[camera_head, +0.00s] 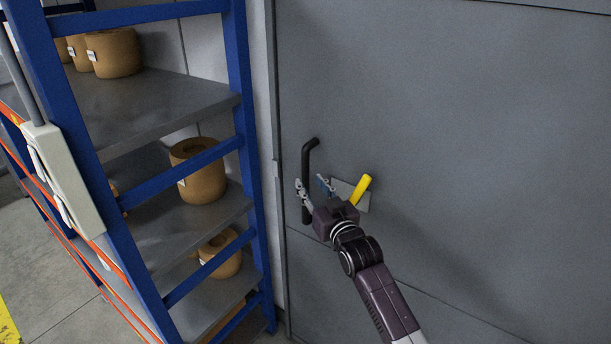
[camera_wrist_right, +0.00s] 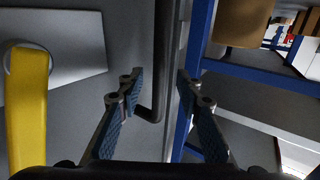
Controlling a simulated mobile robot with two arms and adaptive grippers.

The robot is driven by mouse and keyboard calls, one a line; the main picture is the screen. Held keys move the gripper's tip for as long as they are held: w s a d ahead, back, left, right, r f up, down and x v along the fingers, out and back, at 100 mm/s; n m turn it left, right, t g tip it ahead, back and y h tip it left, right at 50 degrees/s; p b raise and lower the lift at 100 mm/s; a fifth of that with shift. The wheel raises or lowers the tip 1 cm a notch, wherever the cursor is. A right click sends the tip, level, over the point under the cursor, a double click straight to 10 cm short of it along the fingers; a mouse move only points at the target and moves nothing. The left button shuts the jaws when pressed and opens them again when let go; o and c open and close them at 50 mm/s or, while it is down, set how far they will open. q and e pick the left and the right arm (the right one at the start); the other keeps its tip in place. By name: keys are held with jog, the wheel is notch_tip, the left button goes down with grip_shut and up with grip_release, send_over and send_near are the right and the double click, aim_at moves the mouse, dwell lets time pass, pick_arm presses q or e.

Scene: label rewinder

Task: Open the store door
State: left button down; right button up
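The grey store door (camera_head: 470,120) fills the right of the head view and looks closed. A black bar handle (camera_head: 307,165) stands upright near its left edge. A yellow lever (camera_head: 361,189) sits on a light plate (camera_head: 342,190) to the right of the handle. My right gripper (camera_head: 311,183) is open at the handle. In the right wrist view its two blue-padded fingers (camera_wrist_right: 160,92) lie on either side of the handle (camera_wrist_right: 165,60), with gaps visible. The yellow lever (camera_wrist_right: 28,110) is left of the fingers there. My left gripper is not in view.
A blue-framed rack (camera_head: 246,130) with grey shelves and brown rolls (camera_head: 200,175) stands close to the left of the door. A pale box (camera_head: 62,180) hangs on its near side. Grey floor (camera_head: 45,255) shows at the lower left.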

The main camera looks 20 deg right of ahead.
aim_at(307, 179)
jog(key=shift+w+a+p, duration=0.2)
jog(key=shift+w+p, duration=0.2)
jog(key=shift+w, duration=1.8)
grip_shut()
